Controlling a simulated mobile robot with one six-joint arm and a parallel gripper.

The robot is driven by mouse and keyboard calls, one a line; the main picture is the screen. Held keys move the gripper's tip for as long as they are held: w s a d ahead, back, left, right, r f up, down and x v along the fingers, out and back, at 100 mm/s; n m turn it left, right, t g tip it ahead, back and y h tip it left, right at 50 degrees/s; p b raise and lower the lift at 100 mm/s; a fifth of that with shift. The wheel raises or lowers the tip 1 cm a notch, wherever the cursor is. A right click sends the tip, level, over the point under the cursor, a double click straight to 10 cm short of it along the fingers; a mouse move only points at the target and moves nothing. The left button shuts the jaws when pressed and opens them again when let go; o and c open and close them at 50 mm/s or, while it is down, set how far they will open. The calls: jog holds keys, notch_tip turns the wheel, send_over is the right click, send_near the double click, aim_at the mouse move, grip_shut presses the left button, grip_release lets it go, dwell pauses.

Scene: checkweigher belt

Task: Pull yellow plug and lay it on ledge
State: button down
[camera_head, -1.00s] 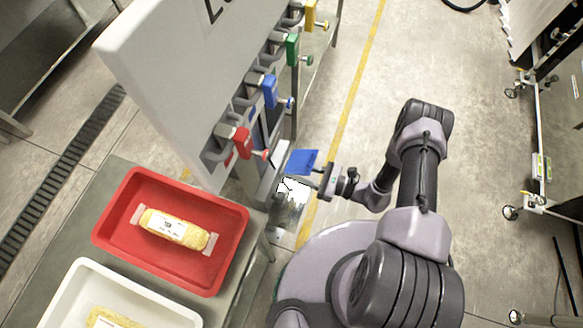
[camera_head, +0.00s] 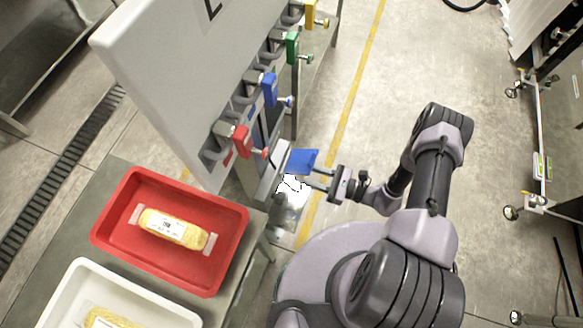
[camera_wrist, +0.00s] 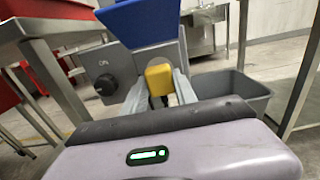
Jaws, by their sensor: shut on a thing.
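A yellow plug (camera_wrist: 160,78) sits between the two grey fingers of my gripper (camera_wrist: 160,88) in the wrist view. The fingers are shut on its sides. Dark parts show below the plug, and I cannot tell whether it is still seated. In the head view my gripper (camera_head: 309,180) points left at the lower edge of a blue panel (camera_head: 301,160), and the plug cannot be made out there. The blue panel also hangs above the plug in the wrist view (camera_wrist: 140,22). I cannot identify the ledge with certainty.
A grey box with a black knob (camera_wrist: 105,85) stands just left of the fingers. A grey bin (camera_wrist: 240,88) is at right. Red, blue, green and yellow valve handles line the white cabinet (camera_head: 165,85). A red tray (camera_head: 120,235) and white tray (camera_head: 62,300) stand lower left.

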jog(key=shift+b+v, duration=0.3)
jog(key=shift+v, duration=1.2)
